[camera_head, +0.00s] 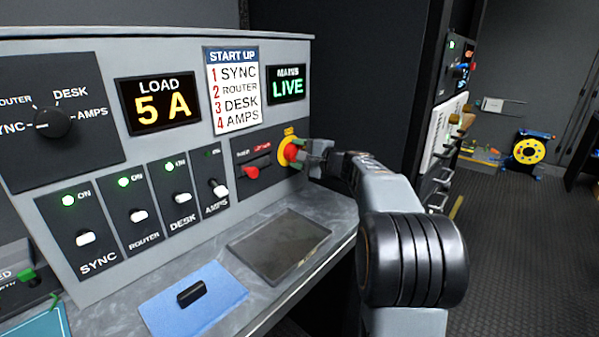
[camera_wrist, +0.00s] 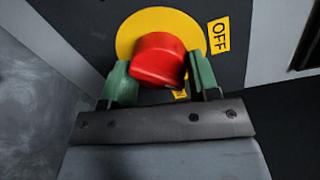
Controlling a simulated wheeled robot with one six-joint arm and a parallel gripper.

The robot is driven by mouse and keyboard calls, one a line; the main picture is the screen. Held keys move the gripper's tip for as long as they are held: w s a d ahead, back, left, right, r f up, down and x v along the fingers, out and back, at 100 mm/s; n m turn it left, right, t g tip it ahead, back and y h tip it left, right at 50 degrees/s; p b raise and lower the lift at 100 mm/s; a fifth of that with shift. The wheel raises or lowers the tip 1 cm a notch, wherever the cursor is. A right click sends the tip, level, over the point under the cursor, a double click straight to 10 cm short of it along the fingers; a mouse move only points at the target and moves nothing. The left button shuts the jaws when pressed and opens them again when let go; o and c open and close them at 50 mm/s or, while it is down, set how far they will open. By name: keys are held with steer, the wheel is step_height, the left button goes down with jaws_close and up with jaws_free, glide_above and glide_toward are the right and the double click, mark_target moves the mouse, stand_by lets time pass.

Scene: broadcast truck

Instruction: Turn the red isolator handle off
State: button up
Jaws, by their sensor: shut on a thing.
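The red isolator handle (camera_wrist: 157,60) sits on a round yellow plate (camera_wrist: 133,30) at the right end of the grey panel. An OFF label (camera_wrist: 218,37) is beside the plate in the wrist view. My gripper (camera_wrist: 160,85) has its green fingers on either side of the red handle and is shut on it. In the head view the handle (camera_head: 290,151) shows partly behind my gripper (camera_head: 308,155). The mains display (camera_head: 287,85) reads LIVE in green. The handle's exact angle is hard to tell.
Left of the handle are a smaller red switch (camera_head: 252,173), an AMPS switch (camera_head: 218,187) and other toggles, some with lit ON lamps. The load display (camera_head: 158,103) reads 5 A.

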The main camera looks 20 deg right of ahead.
steer(key=n+b, duration=0.1)
steer(key=b, duration=0.1)
steer(key=n+b, duration=0.3)
steer(key=b, duration=0.1)
steer(key=shift+f+h, duration=0.25)
steer(key=shift+h, duration=0.05)
steer(key=n+b, duration=0.4)
steer(key=b, duration=0.1)
steer(key=shift+a+r, duration=0.1)
steer(key=shift+r, duration=0.2)
steer(key=shift+r+n+h, duration=0.1)
steer(key=shift+n+h, duration=0.2)
steer(key=shift+n, duration=0.1)
steer(key=o, duration=0.9)
steer(key=shift+s, duration=0.1)
steer(key=v, duration=1.3)
steer(key=shift+s, duration=0.25)
